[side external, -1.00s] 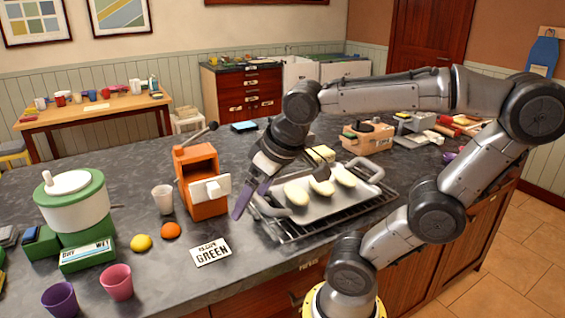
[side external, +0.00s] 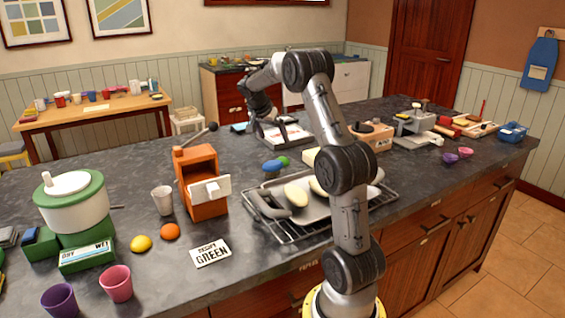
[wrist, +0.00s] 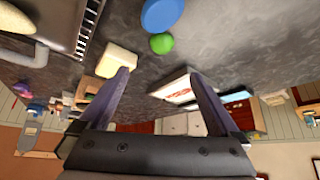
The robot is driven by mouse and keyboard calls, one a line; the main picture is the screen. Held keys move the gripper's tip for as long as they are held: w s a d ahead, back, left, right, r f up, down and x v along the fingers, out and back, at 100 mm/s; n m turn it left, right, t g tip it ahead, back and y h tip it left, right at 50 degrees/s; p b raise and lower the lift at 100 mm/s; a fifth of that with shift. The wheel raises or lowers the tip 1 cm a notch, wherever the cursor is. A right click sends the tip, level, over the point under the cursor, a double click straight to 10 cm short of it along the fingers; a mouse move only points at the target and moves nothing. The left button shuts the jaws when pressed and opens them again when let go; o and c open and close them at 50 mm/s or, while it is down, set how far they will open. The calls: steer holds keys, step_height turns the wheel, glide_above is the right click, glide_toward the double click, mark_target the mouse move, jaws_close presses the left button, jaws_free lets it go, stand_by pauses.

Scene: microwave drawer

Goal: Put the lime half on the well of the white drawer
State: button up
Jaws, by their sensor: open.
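A small rounded green piece (side external: 283,161), which looks like the lime half, lies on the dark counter against a blue oval thing (side external: 271,166). In the wrist view the green piece (wrist: 161,43) is above the gap between my fingers, apart from them. A low white box with a red patch (side external: 287,133) stands farther back on the counter; I cannot tell if it is the white drawer. It also shows in the wrist view (wrist: 174,92). My gripper (wrist: 158,75) is open and empty. In the side view its fingers are dark and partly lost near the white box.
The wire rack and tray (side external: 277,222) with pale pieces lie right of the orange box (side external: 201,168), which has a white front panel (side external: 210,190). A cream block (wrist: 118,61) is left of the green piece. Counter around the green piece is partly clear.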

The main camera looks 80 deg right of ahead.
glide_toward(282, 158)
steer(key=x, duration=0.3)
steer(key=shift+s+d, duration=0.1)
steer(key=shift+d, duration=0.05)
steer(key=shift+x, duration=2.8)
steer(key=shift+f, duration=0.15)
steer(key=shift+c, duration=0.3)
jaws_close()
